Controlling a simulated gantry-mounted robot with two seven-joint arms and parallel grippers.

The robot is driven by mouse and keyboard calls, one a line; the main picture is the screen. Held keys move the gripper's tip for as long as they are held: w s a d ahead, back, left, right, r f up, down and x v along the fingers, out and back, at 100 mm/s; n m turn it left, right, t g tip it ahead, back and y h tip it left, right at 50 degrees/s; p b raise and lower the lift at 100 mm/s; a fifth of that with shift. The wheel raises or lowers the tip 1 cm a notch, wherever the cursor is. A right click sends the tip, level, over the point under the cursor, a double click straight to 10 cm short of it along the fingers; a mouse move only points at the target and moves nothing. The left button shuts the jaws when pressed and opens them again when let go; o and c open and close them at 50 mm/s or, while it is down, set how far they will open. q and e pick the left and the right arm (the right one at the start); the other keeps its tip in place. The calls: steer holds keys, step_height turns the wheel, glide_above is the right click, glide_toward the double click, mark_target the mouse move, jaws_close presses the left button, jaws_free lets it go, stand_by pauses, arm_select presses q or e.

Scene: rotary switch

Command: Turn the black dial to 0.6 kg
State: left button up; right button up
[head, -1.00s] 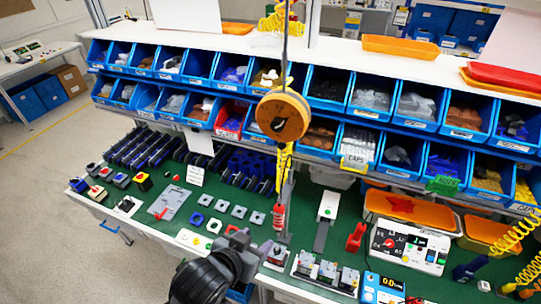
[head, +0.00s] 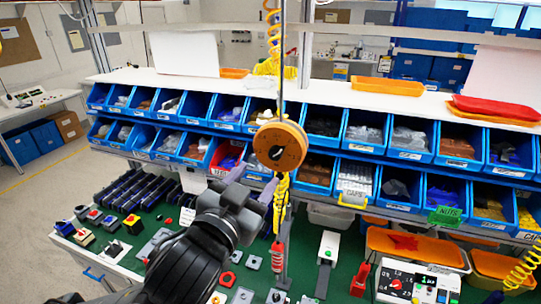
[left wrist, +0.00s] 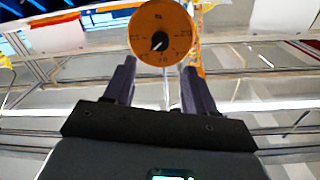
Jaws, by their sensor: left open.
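The black dial (head: 275,153) sits on the face of a round orange balancer (head: 295,134) that hangs in front of the blue bins. In the left wrist view the dial (left wrist: 159,41) is a small black knob with a pale pointer, ringed by scale marks too small to read surely. My left gripper (head: 255,176) is open and empty, below and in front of the balancer in the head view. In the left wrist view its two fingers (left wrist: 160,68) point toward the orange face, apart from each other, with the dial between and beyond them. My right gripper is not in view.
A yellow cord and red tool (head: 277,253) hang below the balancer. Two rows of blue bins (head: 437,201) stand behind it. The green bench (head: 340,283) holds parts and a white control box (head: 417,283) with a red dial at right.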

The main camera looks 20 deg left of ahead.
mark_target(274, 155)
arm_select(q)
steer(key=w+p, duration=0.3)
steer(key=w, duration=0.3)
steer(key=shift+w+r, duration=0.1)
steer(key=shift+w, duration=0.15)
steer(key=shift+w+p, duration=0.5)
steer(key=shift+w, duration=0.3)
jaws_close()
